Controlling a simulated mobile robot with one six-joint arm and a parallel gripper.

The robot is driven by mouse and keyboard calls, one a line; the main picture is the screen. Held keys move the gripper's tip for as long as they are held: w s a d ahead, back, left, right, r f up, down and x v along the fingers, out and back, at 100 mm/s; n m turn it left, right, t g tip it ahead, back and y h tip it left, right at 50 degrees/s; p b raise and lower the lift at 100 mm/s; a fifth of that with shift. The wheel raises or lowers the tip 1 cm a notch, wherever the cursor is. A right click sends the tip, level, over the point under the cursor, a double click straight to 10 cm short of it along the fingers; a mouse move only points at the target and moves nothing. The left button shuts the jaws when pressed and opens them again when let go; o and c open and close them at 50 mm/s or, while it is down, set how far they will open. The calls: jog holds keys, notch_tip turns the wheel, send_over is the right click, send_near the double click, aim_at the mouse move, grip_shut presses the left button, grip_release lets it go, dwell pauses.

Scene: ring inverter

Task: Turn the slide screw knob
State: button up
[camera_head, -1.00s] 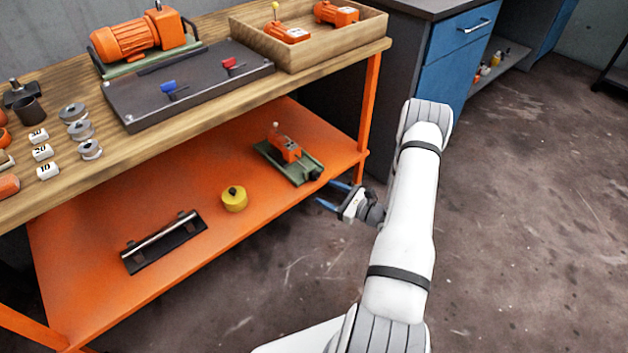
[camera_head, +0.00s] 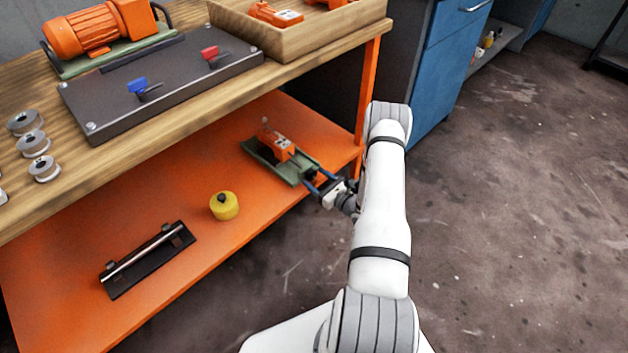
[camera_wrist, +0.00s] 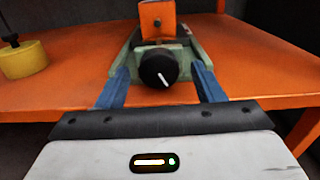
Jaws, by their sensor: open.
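The slide screw knob (camera_wrist: 158,69) is black and round with a white pointer line, in the middle of the wrist view. It sits on the near end of the green slide base (camera_wrist: 182,57), which carries an orange block (camera_wrist: 158,25). In the head view the green slide (camera_head: 262,160) with its orange block (camera_head: 282,148) lies on the lower orange shelf. My gripper (camera_wrist: 161,82) is open, its two blue fingers on either side of the knob with a gap to each. In the head view my gripper (camera_head: 319,184) is at the slide's near end and hides most of the knob.
A yellow round piece (camera_head: 224,207) and a dark bracket with a metal rod (camera_head: 150,258) lie on the orange shelf (camera_head: 80,240) to the left. The wooden tabletop (camera_head: 120,160) overhangs the shelf. An orange leg (camera_head: 368,85) stands close to my arm. Floor to the right is clear.

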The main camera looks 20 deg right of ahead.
jog(key=shift+w+a, duration=0.2)
jog(key=shift+w, duration=0.2)
jog(key=shift+c, duration=0.4)
jog(key=c, duration=0.9)
